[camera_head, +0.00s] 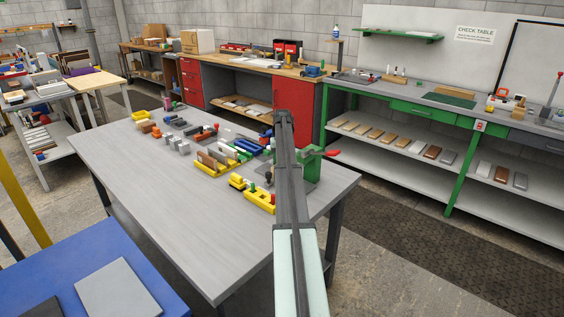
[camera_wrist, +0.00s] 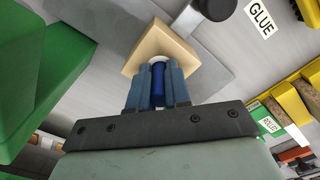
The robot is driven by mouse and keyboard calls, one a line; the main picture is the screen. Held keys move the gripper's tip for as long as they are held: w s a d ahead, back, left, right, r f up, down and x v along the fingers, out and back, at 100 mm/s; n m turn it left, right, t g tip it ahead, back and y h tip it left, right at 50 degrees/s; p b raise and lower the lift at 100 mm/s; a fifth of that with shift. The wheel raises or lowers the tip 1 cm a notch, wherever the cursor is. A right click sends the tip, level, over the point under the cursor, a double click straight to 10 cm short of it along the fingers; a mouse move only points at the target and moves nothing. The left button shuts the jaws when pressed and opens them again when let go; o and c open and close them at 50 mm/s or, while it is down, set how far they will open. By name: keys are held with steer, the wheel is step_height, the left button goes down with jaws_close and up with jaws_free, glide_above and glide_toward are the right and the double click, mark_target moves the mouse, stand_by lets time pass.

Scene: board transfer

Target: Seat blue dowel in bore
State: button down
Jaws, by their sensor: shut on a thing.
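My gripper (camera_wrist: 158,72) is shut on the blue dowel (camera_wrist: 158,88), which stands between its two blue-grey fingers in the wrist view. Just beyond the fingertips is a tan block (camera_wrist: 176,44) with a pale round spot (camera_wrist: 158,59) at its middle, in line with the dowel. The fingers cover part of the block, and I cannot tell whether the dowel's far end is inside a bore or only above it. In the head view my arm hides the gripper, the dowel and the block.
A green fixture (camera_wrist: 62,85) stands close on the left in the wrist view; a dark round knob (camera_wrist: 214,7) is above. Yellow holders (camera_wrist: 290,105) are at right. In the head view, the grey table (camera_head: 170,200) has clear room at front left.

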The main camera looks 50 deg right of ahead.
steer(key=shift+r, duration=0.5)
stand_by(0.7)
steer(key=shift+f, duration=0.6)
stand_by(0.7)
steer(key=c, duration=1)
jaws_free()
step_height(320, 180, up, 14)
stand_by(0.3)
